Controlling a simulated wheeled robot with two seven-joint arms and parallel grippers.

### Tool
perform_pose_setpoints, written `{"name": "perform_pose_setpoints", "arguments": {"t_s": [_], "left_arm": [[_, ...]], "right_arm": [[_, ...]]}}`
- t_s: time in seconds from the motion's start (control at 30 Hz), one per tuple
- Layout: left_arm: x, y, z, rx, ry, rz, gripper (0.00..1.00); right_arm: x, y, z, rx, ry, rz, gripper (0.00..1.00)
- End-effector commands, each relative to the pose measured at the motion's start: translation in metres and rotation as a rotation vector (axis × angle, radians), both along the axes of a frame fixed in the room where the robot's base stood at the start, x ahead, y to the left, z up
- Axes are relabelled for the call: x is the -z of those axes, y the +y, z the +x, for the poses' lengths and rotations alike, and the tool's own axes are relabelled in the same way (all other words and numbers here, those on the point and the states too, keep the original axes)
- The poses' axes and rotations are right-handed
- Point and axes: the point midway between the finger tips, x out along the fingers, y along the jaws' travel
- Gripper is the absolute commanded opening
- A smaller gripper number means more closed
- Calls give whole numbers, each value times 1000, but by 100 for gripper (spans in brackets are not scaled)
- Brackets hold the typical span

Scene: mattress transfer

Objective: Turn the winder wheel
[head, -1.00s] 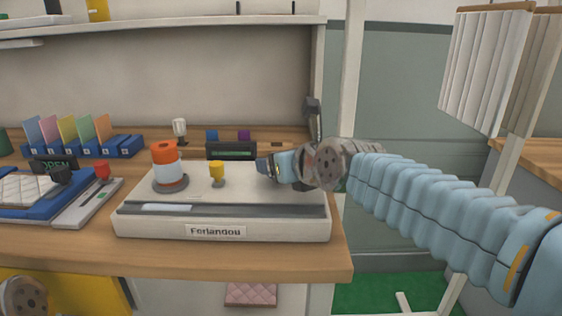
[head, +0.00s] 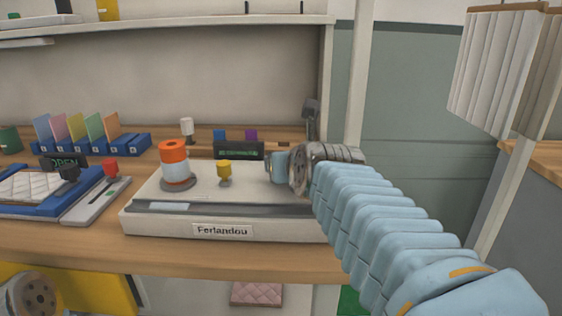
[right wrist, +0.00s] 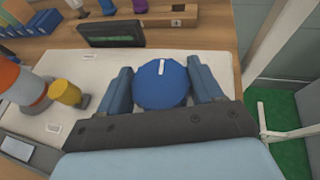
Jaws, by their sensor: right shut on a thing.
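The winder wheel is a round blue knob with a white mark (right wrist: 160,85) in the right wrist view, on the right part of the pale winder base (right wrist: 85,130). My right gripper (right wrist: 162,78) has one finger on each side of it and is shut on it. In the head view my right gripper (head: 277,167) is over the right end of the base labelled "Ferlandou" (head: 160,218) and hides the wheel. My left gripper's fingers are not in view.
An orange and white spool (head: 174,163) and a yellow knob (head: 224,170) stand left of my right gripper. A small dark display (head: 238,150) stands behind the base. A blue tray with a quilted pad (head: 30,187) lies at left. Pale slats (head: 480,60) hang at right.

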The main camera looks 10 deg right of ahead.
Motion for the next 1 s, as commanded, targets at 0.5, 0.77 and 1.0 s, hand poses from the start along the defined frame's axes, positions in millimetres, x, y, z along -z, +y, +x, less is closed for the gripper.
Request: {"name": "perform_pose_setpoints", "arguments": {"t_s": [0.5,0.77,1.0], "left_arm": [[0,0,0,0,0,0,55],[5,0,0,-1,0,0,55],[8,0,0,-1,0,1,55]], "right_arm": [[-1,1,-2,-1,-1,0,86],[-17,2,-40,-2,-4,-3,86],[-39,3,-94,-1,-4,-1,86]]}}
